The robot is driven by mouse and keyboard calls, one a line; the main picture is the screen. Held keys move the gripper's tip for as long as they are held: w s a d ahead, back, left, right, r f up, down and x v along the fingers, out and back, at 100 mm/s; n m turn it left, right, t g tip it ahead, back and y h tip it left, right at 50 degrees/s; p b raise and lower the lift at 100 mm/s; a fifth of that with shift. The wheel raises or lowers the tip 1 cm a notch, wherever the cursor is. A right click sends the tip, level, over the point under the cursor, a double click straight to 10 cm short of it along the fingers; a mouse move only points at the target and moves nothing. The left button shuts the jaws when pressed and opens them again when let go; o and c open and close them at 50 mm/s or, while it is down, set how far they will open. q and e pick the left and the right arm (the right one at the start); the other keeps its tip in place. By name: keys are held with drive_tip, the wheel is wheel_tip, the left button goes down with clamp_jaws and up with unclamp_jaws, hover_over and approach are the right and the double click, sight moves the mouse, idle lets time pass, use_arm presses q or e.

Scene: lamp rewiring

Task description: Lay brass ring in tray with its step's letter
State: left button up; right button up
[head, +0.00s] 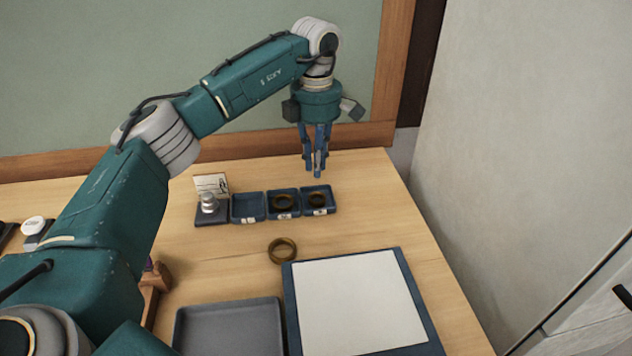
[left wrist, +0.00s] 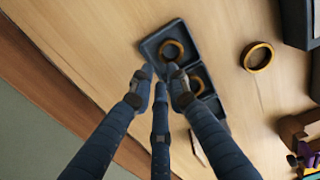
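A loose brass ring (head: 282,250) lies flat on the wooden table in front of the small blue trays; it also shows in the left wrist view (left wrist: 257,57). The left blue tray (head: 248,207) is empty. The middle tray (head: 270,214) holds a ring (head: 283,201). The right tray (head: 328,189) holds another ring (head: 318,199), seen beyond my fingertips in the left wrist view (left wrist: 172,50). White labels are on the tray fronts, their letters too small to read. My left gripper (head: 316,170) is open and empty, above the table around the right tray's back side.
A silver fitting (head: 209,203) on a dark base and a small card (head: 212,183) stand left of the trays. A grey tray (head: 230,325) and a white mat with blue border (head: 355,302) lie in front. A wooden item (head: 158,277) is partly hidden by my arm.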

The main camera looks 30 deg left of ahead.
use_arm(q)
wheel_tip(320, 180, up, 5)
drive_tip(key=shift+s+f, duration=0.1)
idle(0.7)
